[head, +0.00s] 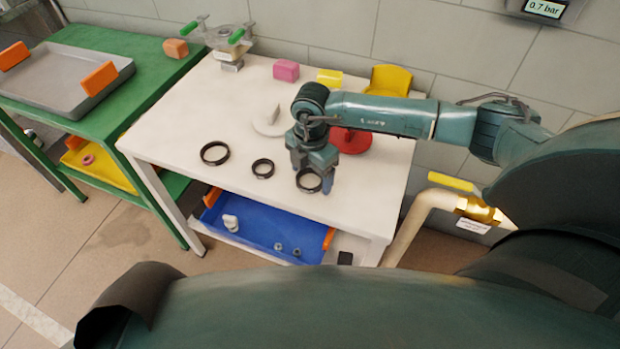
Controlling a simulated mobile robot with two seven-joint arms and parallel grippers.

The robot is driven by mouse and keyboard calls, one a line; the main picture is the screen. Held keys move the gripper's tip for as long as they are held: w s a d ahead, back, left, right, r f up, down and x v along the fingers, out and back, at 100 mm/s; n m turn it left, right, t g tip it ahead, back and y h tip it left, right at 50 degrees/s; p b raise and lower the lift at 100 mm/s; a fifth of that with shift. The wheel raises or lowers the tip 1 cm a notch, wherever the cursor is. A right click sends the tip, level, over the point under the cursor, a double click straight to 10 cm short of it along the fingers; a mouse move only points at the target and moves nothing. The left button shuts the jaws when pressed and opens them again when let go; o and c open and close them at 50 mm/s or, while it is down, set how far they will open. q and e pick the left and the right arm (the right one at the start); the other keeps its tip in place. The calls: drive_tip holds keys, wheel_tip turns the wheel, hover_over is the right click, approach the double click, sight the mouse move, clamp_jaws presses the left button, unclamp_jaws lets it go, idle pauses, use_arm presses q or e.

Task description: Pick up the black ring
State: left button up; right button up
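Three black rings are in the head view on or over the white table (180,137). The largest black ring (204,158) lies flat at the left, and a smaller black ring (256,172) lies flat right of it. A third black ring (301,187) is at the fingers of my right gripper (312,179), which points down near the table's front edge. The fingers sit close about this ring; I cannot tell whether they press on it or whether it is clear of the table. My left gripper is not in view.
A red round thing (352,141) and a pale disc-based piece (268,124) stand behind my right gripper. Pink (286,70) and yellow (330,78) blocks line the back. A blue tray (262,232) is below. A green table (140,55) stands left.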

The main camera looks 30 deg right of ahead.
drive_tip(key=c, duration=1)
drive_tip(key=shift+o, duration=0.2)
